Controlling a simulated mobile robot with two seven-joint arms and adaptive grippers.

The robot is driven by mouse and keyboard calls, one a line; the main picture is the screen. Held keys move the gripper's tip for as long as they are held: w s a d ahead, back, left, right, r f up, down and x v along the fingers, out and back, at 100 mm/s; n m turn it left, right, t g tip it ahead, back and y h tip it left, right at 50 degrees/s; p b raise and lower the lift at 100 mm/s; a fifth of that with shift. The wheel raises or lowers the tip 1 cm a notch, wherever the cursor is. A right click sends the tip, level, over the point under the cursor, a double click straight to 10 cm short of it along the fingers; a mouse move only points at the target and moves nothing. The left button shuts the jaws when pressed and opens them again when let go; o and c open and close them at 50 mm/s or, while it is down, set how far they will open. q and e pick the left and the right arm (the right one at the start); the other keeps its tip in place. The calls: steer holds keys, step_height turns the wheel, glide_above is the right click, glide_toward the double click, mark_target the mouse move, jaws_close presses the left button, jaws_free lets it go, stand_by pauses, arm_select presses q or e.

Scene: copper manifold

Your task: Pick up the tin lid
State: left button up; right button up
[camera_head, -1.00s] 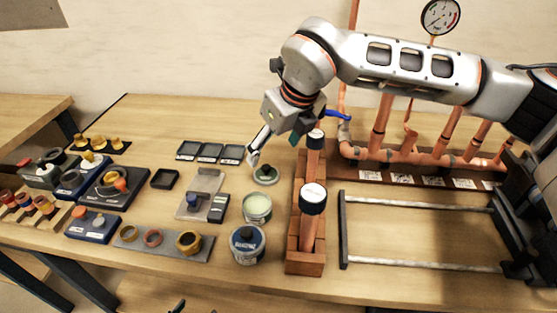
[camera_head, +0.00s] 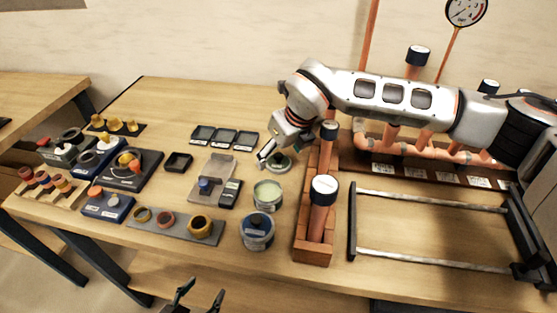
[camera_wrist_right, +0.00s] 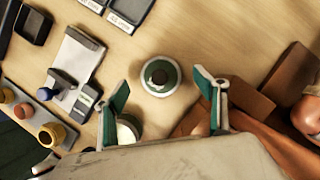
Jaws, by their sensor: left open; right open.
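The tin lid (camera_head: 279,163) is a small round disc with a green ring and a dark knob, lying flat on the table. In the right wrist view the lid (camera_wrist_right: 159,77) lies just beyond the fingertips, roughly centred between them. My right gripper (camera_head: 273,152) is open and empty, above and beside the lid, partly covering it in the head view. Its two green-padded fingers also show in the right wrist view (camera_wrist_right: 162,92). The open tin (camera_head: 267,194) with pale green contents stands in front of the lid. My left gripper (camera_head: 197,298) is open and empty at the bottom edge.
A grey plate (camera_head: 213,178) and black trays (camera_head: 225,138) lie left. The metal frame (camera_head: 430,202) is at right.

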steer(key=shift+x, duration=0.9)
steer(key=c, duration=1)
steer(key=shift+r, duration=0.15)
